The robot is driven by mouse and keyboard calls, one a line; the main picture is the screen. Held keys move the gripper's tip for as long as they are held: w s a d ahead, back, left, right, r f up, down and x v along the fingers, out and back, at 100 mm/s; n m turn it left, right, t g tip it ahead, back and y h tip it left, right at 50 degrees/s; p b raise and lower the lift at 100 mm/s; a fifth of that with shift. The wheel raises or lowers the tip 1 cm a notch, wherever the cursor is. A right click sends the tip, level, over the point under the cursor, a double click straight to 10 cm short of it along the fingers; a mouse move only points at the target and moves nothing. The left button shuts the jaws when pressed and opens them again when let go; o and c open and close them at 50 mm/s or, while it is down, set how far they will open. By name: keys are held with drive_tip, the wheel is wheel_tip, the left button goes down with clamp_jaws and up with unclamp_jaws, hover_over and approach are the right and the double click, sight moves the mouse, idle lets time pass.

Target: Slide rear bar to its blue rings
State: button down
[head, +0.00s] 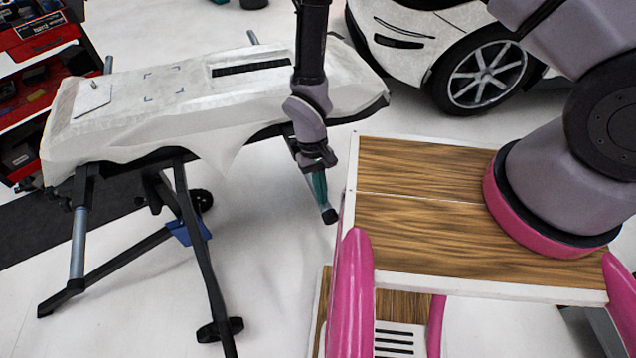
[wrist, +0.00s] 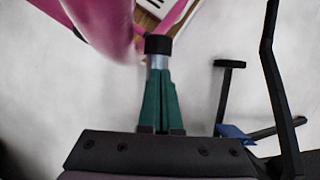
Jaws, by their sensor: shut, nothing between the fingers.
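A folding black stand (head: 190,240) holds a long panel draped in white vinyl (head: 150,105). A grey bar with a black end cap (head: 328,214) slants out from under the panel's right part. Its capped end (wrist: 158,46) also shows in the wrist view, just beyond my fingertips. My gripper (head: 319,187) has teal fingers, drawn together in the wrist view (wrist: 160,102) and lying along the bar near its end. The fingers cover part of the bar, and I cannot tell whether they touch it. Another grey bar section (head: 78,243) shows at the stand's left. I cannot make out blue rings.
My wood-topped base lies right of the stand. A white car (head: 400,40) stands behind, and a red tool cart (head: 40,90) is at the far left. A blue bracket (head: 188,232) sits on the stand's lower frame. Open white floor lies in front.

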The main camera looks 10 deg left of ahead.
drive_tip(key=shift+s, duration=0.1)
drive_tip(key=shift+s+d, duration=0.5)
drive_tip(key=shift+s, duration=0.2)
